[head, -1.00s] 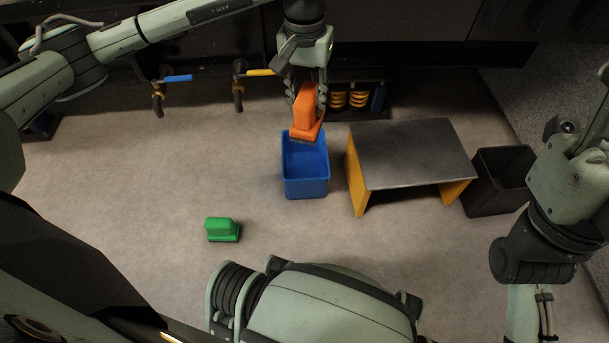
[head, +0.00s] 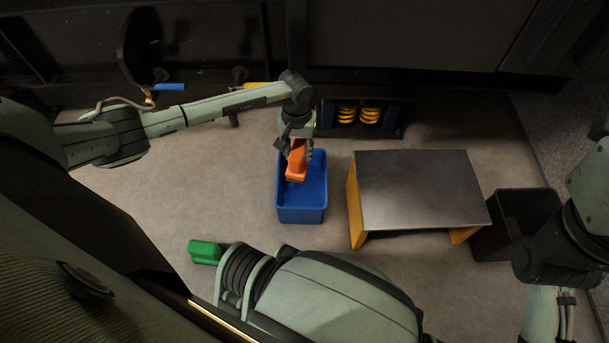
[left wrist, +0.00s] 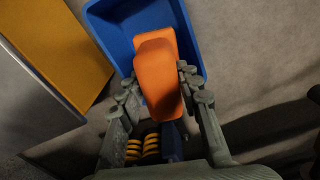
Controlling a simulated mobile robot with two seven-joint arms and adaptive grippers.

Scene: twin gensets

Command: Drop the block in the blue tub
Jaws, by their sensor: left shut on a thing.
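The orange block (head: 297,161) is held by my left gripper (head: 296,150), whose fingers are shut on it. In the head view the block is over the far left part of the blue tub (head: 302,215). In the left wrist view the block (left wrist: 157,75) sits between the two fingers, with the tub (left wrist: 105,12) behind it. How far the block is above the tub floor is hard to tell. My right gripper is not in view; only part of that arm shows at the right edge.
A metal-topped table with yellow legs (head: 418,188) stands just right of the tub. A black bin (head: 510,228) is beyond it. A green block (head: 205,252) lies on the floor at left. Valves with blue (head: 170,87) and yellow handles and yellow coils (head: 346,115) are at the back.

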